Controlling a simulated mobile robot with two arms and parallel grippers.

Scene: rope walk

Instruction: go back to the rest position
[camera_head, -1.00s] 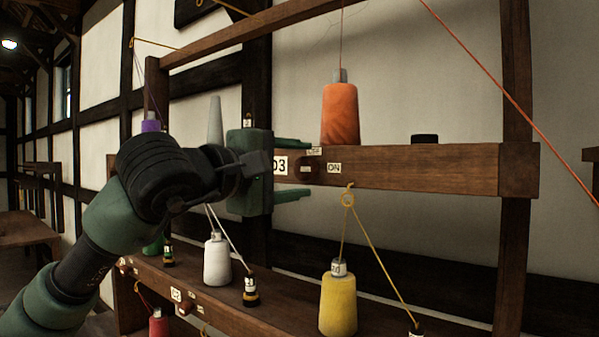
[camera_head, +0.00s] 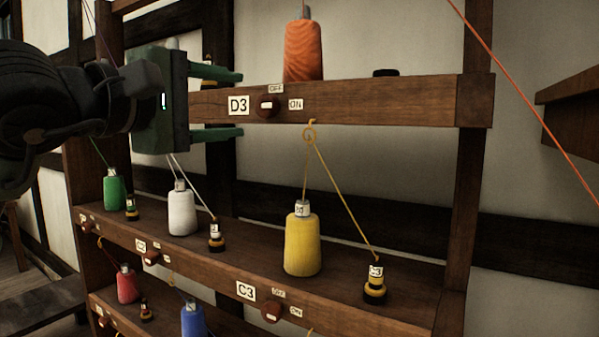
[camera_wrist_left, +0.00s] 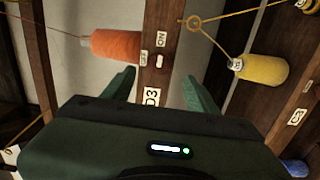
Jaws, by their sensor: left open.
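My left gripper (camera_head: 228,105) is dark green and comes in from the left in the head view. Its two fingers are apart and point right, one near the top and one near the bottom edge of the upper rail. In the left wrist view its fingers (camera_wrist_left: 160,90) stand on either side of the rail with the D3 label (camera_wrist_left: 152,97). Nothing is held between them. The brown D3 knob (camera_head: 267,105) sits just right of the fingertips, between the OFF and ON labels. My right gripper is not in view.
The wooden rack (camera_head: 390,105) carries an orange spool (camera_head: 303,50), a yellow spool (camera_head: 303,245), a white spool (camera_head: 182,212) and a green spool (camera_head: 115,192). An orange thread (camera_head: 520,100) runs down the right side. Yellow thread passes through a hook below the upper rail.

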